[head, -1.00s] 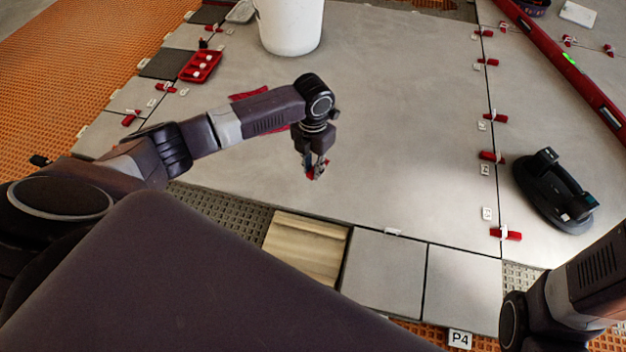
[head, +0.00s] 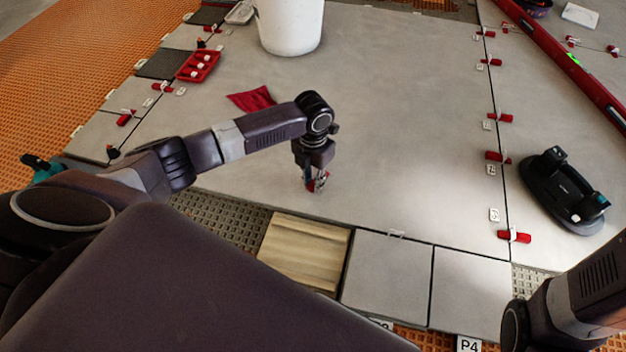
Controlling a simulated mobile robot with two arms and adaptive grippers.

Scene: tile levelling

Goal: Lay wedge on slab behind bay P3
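My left gripper (head: 316,182) is over the large grey slab (head: 400,150), pointing down, low and close to the slab surface. A small red wedge (head: 312,184) shows between its fingertips, which are closed on it. I cannot tell whether the wedge touches the slab. In front of the slab edge are a wooden-looking tile (head: 305,252) and two grey tiles (head: 388,275). A P4 label (head: 468,344) stands at the front right, and a label partly hidden by my body (head: 382,325) is left of it. My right gripper is out of view; only its arm shows at the lower right.
A white bucket (head: 290,25), a red tray with white pieces (head: 198,66) and a red cloth (head: 252,98) stand on the slab. Red wedges in clips (head: 514,237) line the right joint. A black suction lifter (head: 562,190) and a long red level (head: 580,70) lie further right.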

